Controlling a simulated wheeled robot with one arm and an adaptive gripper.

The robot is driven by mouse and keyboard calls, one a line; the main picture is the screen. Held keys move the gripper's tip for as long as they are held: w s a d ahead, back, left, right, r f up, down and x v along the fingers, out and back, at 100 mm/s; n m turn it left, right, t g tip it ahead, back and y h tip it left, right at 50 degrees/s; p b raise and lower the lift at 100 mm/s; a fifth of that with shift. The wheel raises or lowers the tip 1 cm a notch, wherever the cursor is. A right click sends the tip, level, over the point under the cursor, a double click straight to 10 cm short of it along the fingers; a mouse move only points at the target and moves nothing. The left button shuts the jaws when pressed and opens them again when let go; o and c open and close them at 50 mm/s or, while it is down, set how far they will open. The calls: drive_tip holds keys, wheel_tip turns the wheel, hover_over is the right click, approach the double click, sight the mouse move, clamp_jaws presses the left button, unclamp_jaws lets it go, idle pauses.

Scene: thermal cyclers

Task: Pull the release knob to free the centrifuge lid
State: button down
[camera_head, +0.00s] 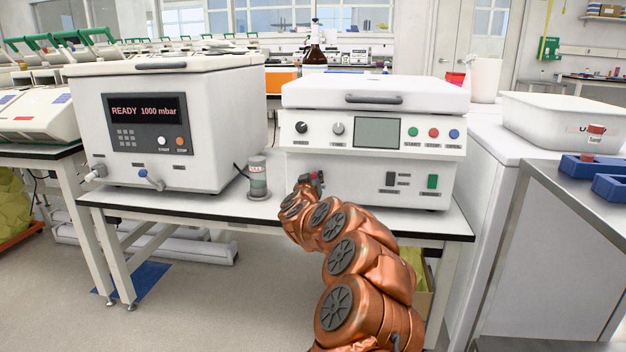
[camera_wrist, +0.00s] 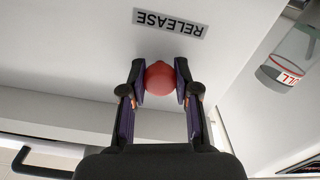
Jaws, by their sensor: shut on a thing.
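The centrifuge (camera_head: 375,140) is the white machine on the bench right of centre in the head view, with dials, a grey screen and coloured buttons. Its lid (camera_head: 374,92) lies flat and closed on top, with a dark handle at the front. My gripper (camera_head: 312,180) is at the lower left of its front panel. In the wrist view the red release knob (camera_wrist: 160,78) sits between the two fingers of my gripper (camera_wrist: 161,82), which are shut on it. A RELEASE label (camera_wrist: 170,22), upside down in this view, is on the white panel beside the knob. The knob's base is hidden.
A white vacuum unit (camera_head: 165,125) reading READY 1000 mbar stands to the left. A small jar (camera_head: 258,180) stands between the machines, close to my gripper; it also shows in the wrist view (camera_wrist: 284,68). A steel cart with blue racks (camera_head: 610,187) is at right.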

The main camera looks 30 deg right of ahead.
drive_tip(key=shift+a, duration=0.1)
drive_tip(key=shift+p+v, duration=0.9)
drive_tip(key=shift+p, duration=0.25)
drive_tip(key=c, duration=0.8)
unclamp_jaws()
drive_tip(key=shift+v, duration=5.95)
